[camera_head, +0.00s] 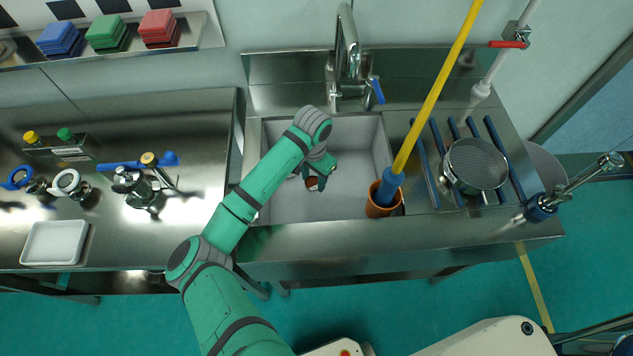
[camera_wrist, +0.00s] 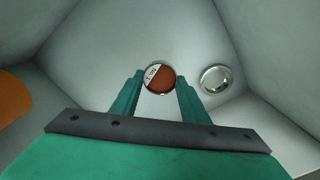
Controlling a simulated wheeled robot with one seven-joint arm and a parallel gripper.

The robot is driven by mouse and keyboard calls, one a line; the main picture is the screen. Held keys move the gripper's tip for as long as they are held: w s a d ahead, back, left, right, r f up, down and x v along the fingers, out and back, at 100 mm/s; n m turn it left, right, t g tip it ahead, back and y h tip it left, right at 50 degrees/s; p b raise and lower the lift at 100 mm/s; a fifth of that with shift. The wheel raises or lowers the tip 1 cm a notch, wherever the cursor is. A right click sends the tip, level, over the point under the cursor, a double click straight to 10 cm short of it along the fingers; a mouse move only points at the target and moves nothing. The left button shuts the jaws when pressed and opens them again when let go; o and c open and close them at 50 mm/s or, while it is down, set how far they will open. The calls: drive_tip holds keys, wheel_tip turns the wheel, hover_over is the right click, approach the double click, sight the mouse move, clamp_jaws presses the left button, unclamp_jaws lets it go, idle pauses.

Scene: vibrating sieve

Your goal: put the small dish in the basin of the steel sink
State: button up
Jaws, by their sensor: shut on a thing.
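The small dish (camera_head: 316,184) is round, with a reddish-brown face and a white label part. In the wrist view the dish (camera_wrist: 160,80) sits between the tips of my two green fingers. My gripper (camera_wrist: 160,88) is shut on it. In the head view my gripper (camera_head: 318,172) reaches down inside the grey basin of the steel sink (camera_head: 285,205). I cannot tell whether the dish touches the basin floor. The arm hides part of the basin's left side. A round metal drain (camera_wrist: 215,79) shows to the right of the dish in the wrist view.
An orange-brown pot (camera_head: 376,208) with a blue-and-yellow pole (camera_head: 432,90) stands at the basin's right front corner. The faucet (camera_head: 347,50) is behind the basin. A round sieve (camera_head: 477,165) rests on blue bars at right. A white tray (camera_head: 55,243) lies on the left bench.

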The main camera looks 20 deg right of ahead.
sight(316, 180)
drive_tip(key=shift+w+d+f, duration=0.3)
drive_tip(key=shift+d+f, duration=0.05)
drive_tip(key=shift+f, duration=0.2)
drive_tip(key=shift+w+d+f, duration=0.25)
drive_tip(key=shift+d+f, duration=0.1)
drive_tip(key=shift+f, duration=1.65)
drive_tip(key=shift+w+a, duration=0.1)
drive_tip(key=shift+f, duration=0.15)
drive_tip(key=o, duration=1.1)
drive_tip(key=shift+o, duration=0.2)
drive_tip(key=shift+s, duration=0.2)
wheel_tip(316, 180, up, 12)
drive_tip(key=shift+r, duration=0.2)
drive_tip(key=shift+w, duration=0.1)
